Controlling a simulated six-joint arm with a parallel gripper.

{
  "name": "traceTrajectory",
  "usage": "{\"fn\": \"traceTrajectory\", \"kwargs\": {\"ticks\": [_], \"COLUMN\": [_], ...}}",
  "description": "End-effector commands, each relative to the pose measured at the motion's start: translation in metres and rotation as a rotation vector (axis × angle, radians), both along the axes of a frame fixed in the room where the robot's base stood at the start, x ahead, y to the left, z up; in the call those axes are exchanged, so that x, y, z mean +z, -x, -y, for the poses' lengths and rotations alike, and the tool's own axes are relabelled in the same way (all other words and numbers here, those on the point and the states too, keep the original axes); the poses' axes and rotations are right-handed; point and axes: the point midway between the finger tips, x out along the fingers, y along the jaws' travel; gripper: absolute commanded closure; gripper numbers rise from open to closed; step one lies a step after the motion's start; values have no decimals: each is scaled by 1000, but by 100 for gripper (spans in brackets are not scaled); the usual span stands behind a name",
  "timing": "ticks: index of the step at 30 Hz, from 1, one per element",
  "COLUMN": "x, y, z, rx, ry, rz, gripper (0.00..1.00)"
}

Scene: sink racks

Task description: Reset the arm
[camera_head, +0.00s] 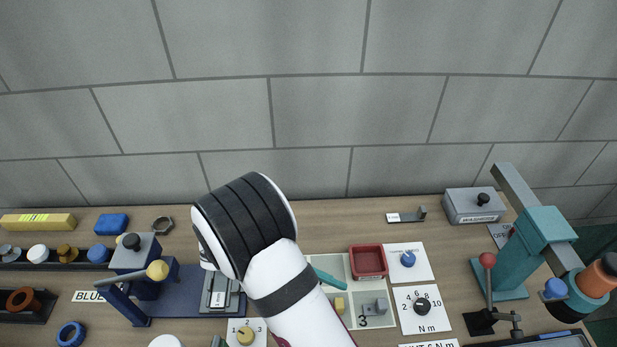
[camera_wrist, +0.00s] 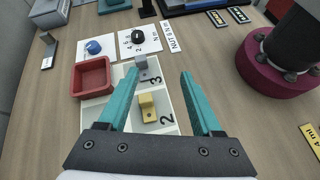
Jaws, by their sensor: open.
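In the wrist view my gripper (camera_wrist: 158,102) is open, its two teal fingers wide apart with nothing between the tips. It hangs over a pale numbered board (camera_wrist: 116,112) that carries a red tray (camera_wrist: 92,77), a yellow block (camera_wrist: 147,108) and a grey block (camera_wrist: 147,68). In the head view my white and black arm rises from the bottom middle and hides part of the bench. One teal finger shows beside it. The red tray (camera_head: 368,261) looks empty.
A blue fixture with a lever (camera_head: 139,262) stands left. A teal press (camera_head: 530,250) with a red-knobbed lever stands right. A grey box (camera_head: 474,205) sits at the back right. In the wrist view a maroon round base (camera_wrist: 275,65) stands right. Bare bench lies behind the red tray.

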Motion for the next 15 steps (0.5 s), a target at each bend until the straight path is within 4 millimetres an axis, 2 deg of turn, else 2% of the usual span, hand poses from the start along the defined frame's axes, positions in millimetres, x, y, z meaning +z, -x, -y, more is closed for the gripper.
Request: {"fn": "traceTrajectory", "kwargs": {"ticks": [1,3,6,10,12,15], "x": [27,60,95,118,123,126], "y": [12,39,80,123,136,145], "z": [12,26,34,27,20,12], "rx": [-157,-419,-795,-1227,-1401,-1557], "ry": [-79,-195,-346,-509,-574,-634], "rz": [92,237,443,671,758,834], "gripper": [34,34,34,34,34,34]}}
